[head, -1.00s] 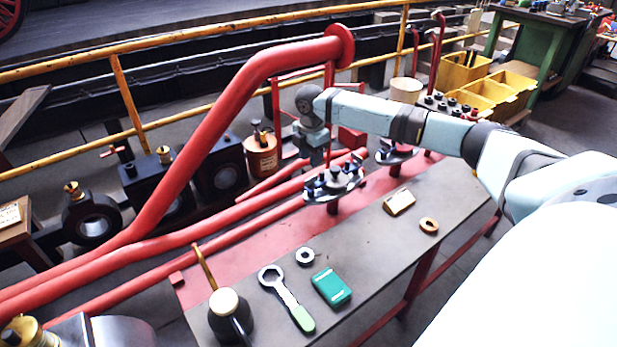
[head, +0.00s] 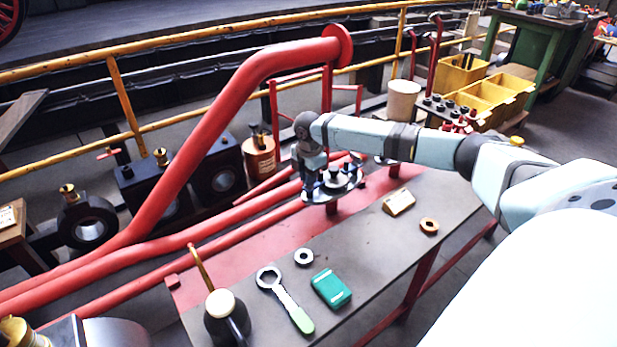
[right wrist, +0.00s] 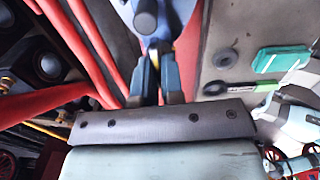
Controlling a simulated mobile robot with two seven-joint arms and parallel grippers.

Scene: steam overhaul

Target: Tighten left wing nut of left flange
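The left flange (head: 347,190) is a dark disc with several studs and wing nuts on the red pipework at the bench's back edge. My right gripper (head: 311,187) points down at the left side of this flange and hides its left wing nut in the head view. In the right wrist view, the two dark fingers (right wrist: 156,58) stand a small gap apart, just short of a silver stud end (right wrist: 145,20) and blue parts (right wrist: 183,12). Contact with the wing nut cannot be made out. My left gripper is out of view.
A second flange (head: 384,160) is mostly behind my right arm. On the bench (head: 370,250) lie a wrench (head: 285,298), a grey ring (head: 304,256), a green box (head: 331,288), a brass ring (head: 429,225) and a small plaque (head: 399,202). A thick red pipe (head: 205,140) rises left of the gripper.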

